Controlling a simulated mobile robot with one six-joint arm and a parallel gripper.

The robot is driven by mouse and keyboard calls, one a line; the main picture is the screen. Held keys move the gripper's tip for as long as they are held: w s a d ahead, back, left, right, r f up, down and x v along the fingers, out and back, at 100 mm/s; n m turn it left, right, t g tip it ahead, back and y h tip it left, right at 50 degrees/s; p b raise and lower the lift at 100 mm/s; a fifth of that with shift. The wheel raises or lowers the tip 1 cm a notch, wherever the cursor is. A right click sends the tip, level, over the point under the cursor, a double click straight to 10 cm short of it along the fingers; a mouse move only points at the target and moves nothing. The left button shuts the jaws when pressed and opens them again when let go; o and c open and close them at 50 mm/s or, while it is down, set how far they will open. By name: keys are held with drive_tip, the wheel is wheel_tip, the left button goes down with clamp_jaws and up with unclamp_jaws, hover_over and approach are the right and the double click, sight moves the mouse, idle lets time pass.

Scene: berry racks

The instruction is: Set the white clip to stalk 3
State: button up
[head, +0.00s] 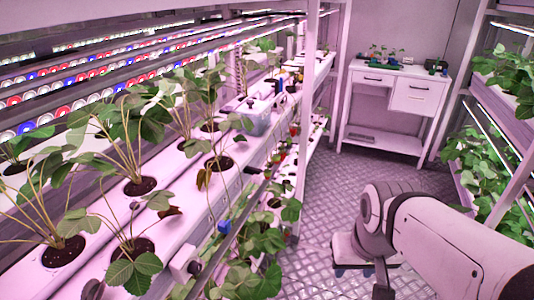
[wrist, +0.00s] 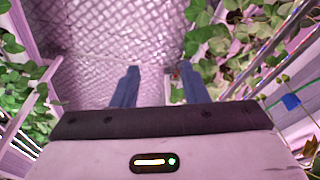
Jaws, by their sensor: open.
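My gripper (wrist: 160,76) is open in the wrist view, its two blue fingers spread apart above the metal floor and beside green leaves. Nothing is held between them. In the head view my arm reaches in from the right, over the aisle and apart from the left rack. Strawberry plants stand in dark round holes of the white gutters (head: 180,185), with several long thin stalks (head: 115,130). I cannot make out a white clip for certain, nor which stalk is stalk 3.
A small blue piece (head: 224,227) sits at the front edge of the left rack; a blue piece also shows in the wrist view (wrist: 291,102). A white block (head: 185,262) is near it. A white cabinet (head: 395,90) stands at the back.

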sight(261, 182)
drive_tip(key=shift+o, duration=0.4)
drive_tip(key=shift+w+a+f, duration=0.15)
drive_tip(key=shift+a+f, duration=0.1)
drive_tip(key=w+a+f+m+g+y+b, duration=0.1)
drive_tip(key=w+a+f+y+b, duration=0.25)
drive_tip(key=w+a, duration=0.25)
drive_tip(key=w+a+f+g+y+b, duration=0.1)
drive_tip(key=w+a+f+y+b, duration=0.1)
drive_tip(key=w+a+y+b, duration=0.35)
drive_tip(key=w+a+f+m+t+y+b, duration=0.2)
drive_tip(key=w+t+y+b, duration=0.5)
drive_tip(key=w, duration=1.4)
drive_tip(key=shift+m+g+y, duration=0.5)
drive_tip(key=shift+g, duration=0.2)
drive_tip(key=x, duration=0.6)
drive_tip(key=shift+a+r, duration=0.35)
drive_tip(key=shift+a, duration=0.05)
drive_tip(key=shift+c, duration=0.2)
clamp_jaws()
